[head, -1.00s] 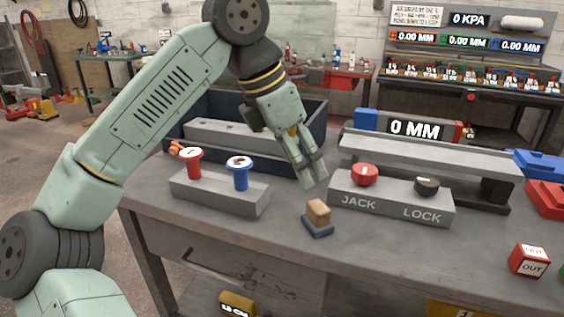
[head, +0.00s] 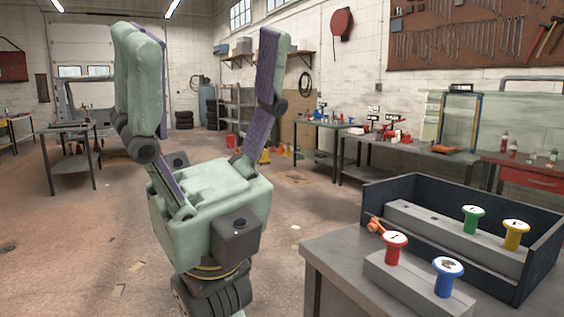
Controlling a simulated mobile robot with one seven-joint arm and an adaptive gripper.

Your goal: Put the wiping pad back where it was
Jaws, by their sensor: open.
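My gripper (head: 204,45) is large and close in the head view, left of the bench. Its two pale green fingers point up and stand wide apart, with nothing between them. It is clear of the bench (head: 322,247), over the floor side. No wiping pad shows in the current view; the part of the bench where a small wooden block on a dark blue base stood earlier is out of frame.
On the bench corner a grey block (head: 405,283) holds a red knob (head: 394,246) and a blue knob (head: 446,275). Behind it, a dark open box (head: 540,262) contains a grey block with a green knob (head: 473,219) and a yellow knob (head: 515,234). Open floor lies left.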

